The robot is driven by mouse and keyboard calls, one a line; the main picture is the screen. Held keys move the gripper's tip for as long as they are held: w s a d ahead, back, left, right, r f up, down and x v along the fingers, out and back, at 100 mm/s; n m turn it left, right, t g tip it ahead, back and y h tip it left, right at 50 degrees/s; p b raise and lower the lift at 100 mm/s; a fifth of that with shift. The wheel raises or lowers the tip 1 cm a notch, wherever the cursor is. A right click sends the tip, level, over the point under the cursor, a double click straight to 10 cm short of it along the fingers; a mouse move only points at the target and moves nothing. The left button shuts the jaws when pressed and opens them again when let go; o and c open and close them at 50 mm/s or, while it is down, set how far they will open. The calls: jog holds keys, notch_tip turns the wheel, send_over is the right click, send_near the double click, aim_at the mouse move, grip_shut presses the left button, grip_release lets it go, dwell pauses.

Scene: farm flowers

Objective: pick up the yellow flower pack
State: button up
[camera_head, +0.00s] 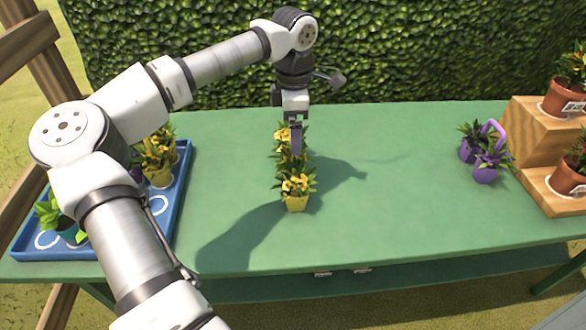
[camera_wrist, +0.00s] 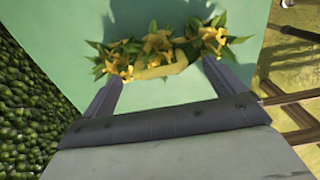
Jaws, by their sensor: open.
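The yellow flower pack (camera_head: 296,202) stands upright on the green table near its middle. It has yellow flowers, green leaves and yellow pots, one nearer and one farther back. My gripper (camera_head: 296,137) is above the pack, pointing down, and partly covers its middle and rear. In the wrist view, the pack's yellow handle (camera_wrist: 161,70) and flowers lie between and beyond the two open fingers of my gripper (camera_wrist: 160,86). I cannot tell whether the fingers touch the handle.
A blue tray (camera_head: 183,178) at the left holds potted plants, partly hidden by my arm. A purple flower pack (camera_head: 485,172) stands at the right beside a wooden stepped stand (camera_head: 527,140) with terracotta pots. A hedge (camera_head: 420,50) rises behind the table (camera_head: 400,220). The table's right middle is clear.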

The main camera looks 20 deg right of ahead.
aim_at(293, 158)
notch_tip(293, 158, down, 4)
jog(key=shift+f+p, duration=0.1)
jog(key=shift+p, duration=0.2)
jog(key=c, duration=1.8)
jog(key=shift+w+r, duration=0.1)
jog(key=shift+r, duration=0.15)
